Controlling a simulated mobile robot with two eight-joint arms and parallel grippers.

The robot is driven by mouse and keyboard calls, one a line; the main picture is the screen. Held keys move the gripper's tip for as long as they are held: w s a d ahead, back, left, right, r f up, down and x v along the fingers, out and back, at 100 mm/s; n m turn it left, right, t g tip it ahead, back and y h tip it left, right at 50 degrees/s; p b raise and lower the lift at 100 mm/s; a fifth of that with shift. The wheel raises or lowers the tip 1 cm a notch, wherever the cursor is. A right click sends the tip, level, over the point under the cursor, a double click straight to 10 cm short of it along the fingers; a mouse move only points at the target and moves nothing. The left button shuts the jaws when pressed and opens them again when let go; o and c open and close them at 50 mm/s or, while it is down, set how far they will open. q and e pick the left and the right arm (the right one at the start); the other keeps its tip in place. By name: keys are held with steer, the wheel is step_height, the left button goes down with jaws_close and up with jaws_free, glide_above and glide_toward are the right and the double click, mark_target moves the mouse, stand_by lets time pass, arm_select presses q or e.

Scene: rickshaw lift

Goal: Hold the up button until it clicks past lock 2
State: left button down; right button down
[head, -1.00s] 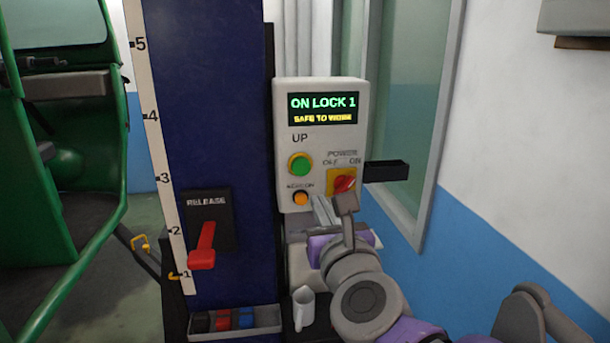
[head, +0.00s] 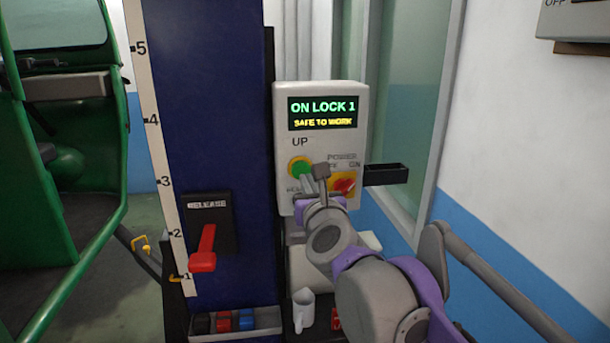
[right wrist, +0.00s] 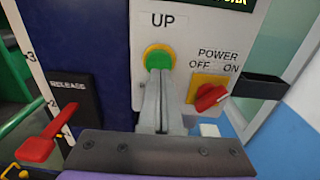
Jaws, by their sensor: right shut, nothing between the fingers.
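The control box (head: 350,140) hangs on the blue lift column, with a screen (head: 322,113) that reads "ON LOCK 1" and "SAFE TO WORK". The green UP button (head: 298,167) in its yellow ring is partly covered by my right gripper (head: 304,182), which is shut and empty. In the right wrist view the fingertips (right wrist: 158,75) overlap the lower edge of the green button (right wrist: 159,60). I cannot tell whether they touch it. The red power knob (head: 343,184) is to the right of the fingers. The scale (head: 153,140) beside the column is numbered 1 to 5. My left gripper is not in view.
A red release lever (head: 205,248) is on the column, left of the box. A small black tray (head: 386,174) juts out at the box's right. The green rickshaw (head: 40,225) is at the left.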

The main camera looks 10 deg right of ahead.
mark_target(301, 170)
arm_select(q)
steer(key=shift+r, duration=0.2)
arm_select(e)
steer(key=shift+w+a, duration=0.1)
steer(key=shift+w, duration=1.35)
